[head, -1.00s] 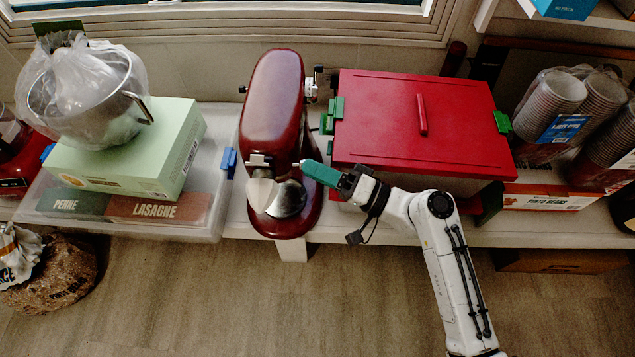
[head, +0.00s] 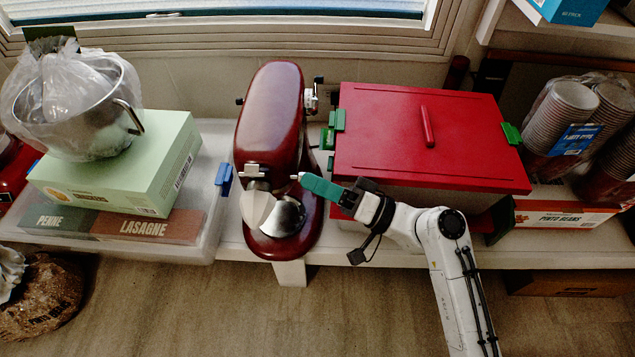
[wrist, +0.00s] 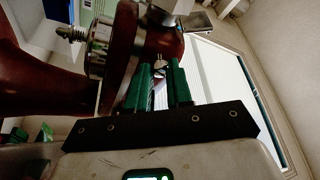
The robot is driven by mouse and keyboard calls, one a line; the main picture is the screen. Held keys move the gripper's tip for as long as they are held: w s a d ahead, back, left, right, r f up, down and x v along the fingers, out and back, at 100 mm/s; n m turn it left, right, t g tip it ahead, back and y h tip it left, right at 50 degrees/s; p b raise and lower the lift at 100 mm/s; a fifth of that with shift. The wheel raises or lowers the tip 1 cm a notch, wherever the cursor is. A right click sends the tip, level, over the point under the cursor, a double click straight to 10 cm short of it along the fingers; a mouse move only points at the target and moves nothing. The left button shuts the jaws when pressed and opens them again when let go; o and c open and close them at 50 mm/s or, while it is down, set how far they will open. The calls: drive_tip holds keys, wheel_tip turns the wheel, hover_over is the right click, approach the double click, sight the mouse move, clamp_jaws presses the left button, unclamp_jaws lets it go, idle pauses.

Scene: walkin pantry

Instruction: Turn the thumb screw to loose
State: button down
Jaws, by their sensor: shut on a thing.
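The dark red stand mixer (head: 272,115) stands on the shelf with its head lengthwise. My gripper (head: 300,178) reaches in from the right, with its green fingertips at the front right side of the mixer head. A small pale metal piece, which looks like the thumb screw (head: 294,177), shows at the fingertips. In the wrist view my gripper (wrist: 161,75) is shut on this thumb screw (wrist: 159,63), its shiny end visible between the two green fingers. The fingers hide most of the screw, so its turn angle cannot be told.
A red-lidded bin (head: 400,135) stands close right of the mixer, beside my arm. A clear tub (head: 150,250) holding pasta boxes, a green box (head: 125,170) and a wrapped steel bowl (head: 100,110) is at the left. Another knob (wrist: 70,33) juts from the mixer's silver band.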

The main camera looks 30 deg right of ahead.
drive_tip(key=c, duration=1)
unclamp_jaws()
drive_tip(key=p+v, duration=0.2)
drive_tip(key=v, duration=0.8)
drive_tip(key=shift+s+d+f, duration=0.15)
drive_tip(key=shift+s+d, duration=0.1)
drive_tip(key=shift+s, duration=0.05)
